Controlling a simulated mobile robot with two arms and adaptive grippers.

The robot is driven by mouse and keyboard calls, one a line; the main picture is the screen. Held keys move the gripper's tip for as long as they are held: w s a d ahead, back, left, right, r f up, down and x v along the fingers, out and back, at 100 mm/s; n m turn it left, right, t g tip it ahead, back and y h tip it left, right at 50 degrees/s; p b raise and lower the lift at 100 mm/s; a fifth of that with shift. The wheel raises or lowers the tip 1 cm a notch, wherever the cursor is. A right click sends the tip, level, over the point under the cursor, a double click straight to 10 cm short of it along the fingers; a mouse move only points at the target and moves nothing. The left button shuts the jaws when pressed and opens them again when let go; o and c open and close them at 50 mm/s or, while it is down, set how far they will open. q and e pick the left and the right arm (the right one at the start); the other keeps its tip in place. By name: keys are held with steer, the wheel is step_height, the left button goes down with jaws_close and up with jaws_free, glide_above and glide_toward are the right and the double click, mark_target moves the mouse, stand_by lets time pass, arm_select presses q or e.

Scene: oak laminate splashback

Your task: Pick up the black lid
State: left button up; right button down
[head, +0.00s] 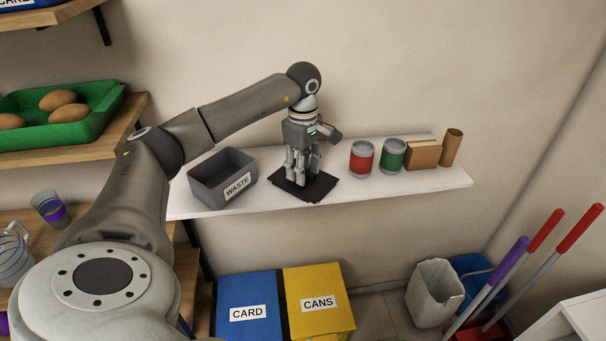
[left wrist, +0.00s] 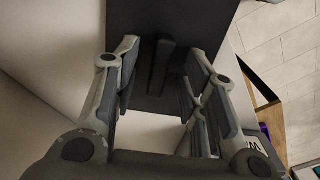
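The black lid (head: 323,187) lies flat on the white shelf, a dark square plate between the waste bin and the cans. In the left wrist view the lid (left wrist: 205,22) fills the top middle, with a dark upright grip (left wrist: 161,68) on it. My left gripper (head: 302,180) points down over the lid. In the left wrist view its fingers (left wrist: 162,58) are apart on either side of the grip, with gaps showing. Whether the fingertips touch the lid I cannot tell. The fingers hide part of the lid in the head view. My right gripper is not in view.
On the white shelf (head: 425,186), a grey WASTE bin (head: 207,187) stands left of the lid. A red can (head: 361,160), a green can (head: 392,157), a cardboard box (head: 423,155) and a brown tube (head: 452,148) stand right. The wall is close behind.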

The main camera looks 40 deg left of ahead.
arm_select(q)
steer(key=shift+f, duration=0.2)
jaws_close()
steer(key=shift+r, duration=0.15)
